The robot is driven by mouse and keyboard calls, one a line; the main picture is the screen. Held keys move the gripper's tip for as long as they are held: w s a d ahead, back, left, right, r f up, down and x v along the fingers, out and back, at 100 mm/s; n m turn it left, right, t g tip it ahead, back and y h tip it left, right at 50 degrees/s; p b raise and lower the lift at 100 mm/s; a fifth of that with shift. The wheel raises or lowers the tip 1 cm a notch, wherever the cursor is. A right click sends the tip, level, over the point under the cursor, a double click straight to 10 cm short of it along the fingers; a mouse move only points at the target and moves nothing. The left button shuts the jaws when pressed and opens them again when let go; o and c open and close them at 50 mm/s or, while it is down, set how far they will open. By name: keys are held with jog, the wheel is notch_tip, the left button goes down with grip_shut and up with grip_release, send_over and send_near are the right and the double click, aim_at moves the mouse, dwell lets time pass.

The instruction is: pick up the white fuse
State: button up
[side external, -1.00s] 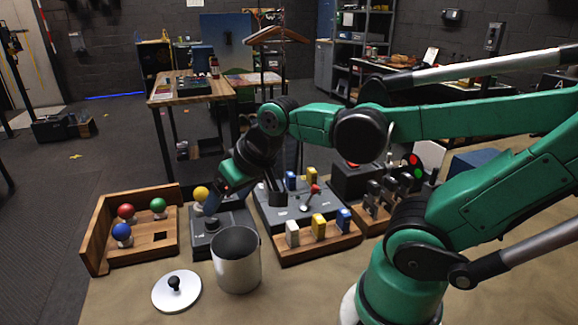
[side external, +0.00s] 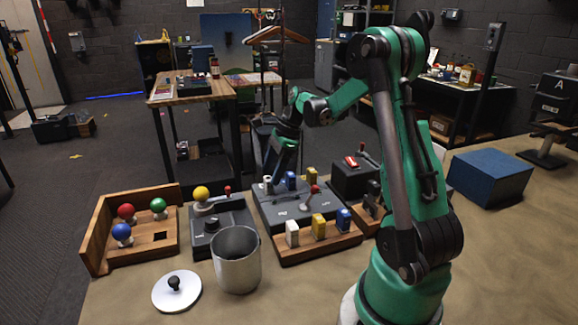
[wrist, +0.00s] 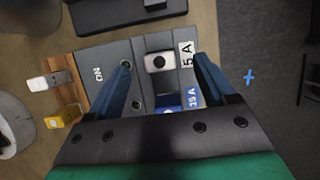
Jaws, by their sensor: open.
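A white fuse (wrist: 158,62) with a dark spot on top sits in the dark fuse panel (wrist: 122,52), next to the "5 A" label. My gripper (wrist: 163,66) is open, with one blue finger on each side of the white fuse and gaps between; contact does not show. In the side external view the white fuse (side external: 267,184) stands at the back left of the panel (side external: 285,210), just below my gripper (side external: 277,174). A blue fuse (wrist: 168,103) is beside it, by the "15 A" label, partly hidden by my gripper. A second white fuse (side external: 292,233) stands in the front wooden holder (side external: 318,247).
A yellow fuse (side external: 311,176) stands at the panel's back right. The holder also has yellow (side external: 318,226) and blue (side external: 343,219) fuses. A metal canister (side external: 237,260), its lid (side external: 176,291) and a ball tray (side external: 150,240) are left.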

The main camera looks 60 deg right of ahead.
aim_at(269, 178)
jog(key=shift+x, duration=1.65)
grip_shut()
jog(key=shift+r, duration=0.15)
notch_tip(269, 178, up, 20)
